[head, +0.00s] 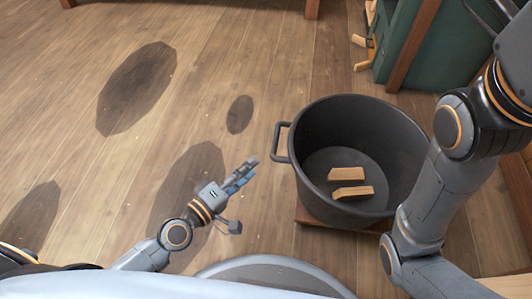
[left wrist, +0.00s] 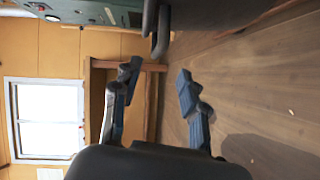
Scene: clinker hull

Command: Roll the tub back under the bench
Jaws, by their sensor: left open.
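The tub (head: 305,170) is a round, dark grey, open vessel standing upright on a low reddish wooden base (head: 312,219) in the head view. A loop handle (head: 281,143) sticks out from its left side. Two wooden blocks (head: 347,174) lie inside. My left gripper (head: 243,176) is open and empty, left of the tub and a little below the handle, apart from both. In the left wrist view, the handle (left wrist: 160,40) shows beyond the spread fingers (left wrist: 158,84). Wooden legs at the head view's top edge (head: 312,8) may be the bench's; its top is out of frame. My right gripper is out of view.
A green cabinet (head: 455,50) with wooden trim stands at the upper right, with several wooden pieces (head: 361,41) beside it. Plank floor (head: 240,60) is clear between tub and legs, with dark patches. My right arm passes over the tub's right side. The left wrist view shows a window (left wrist: 45,115).

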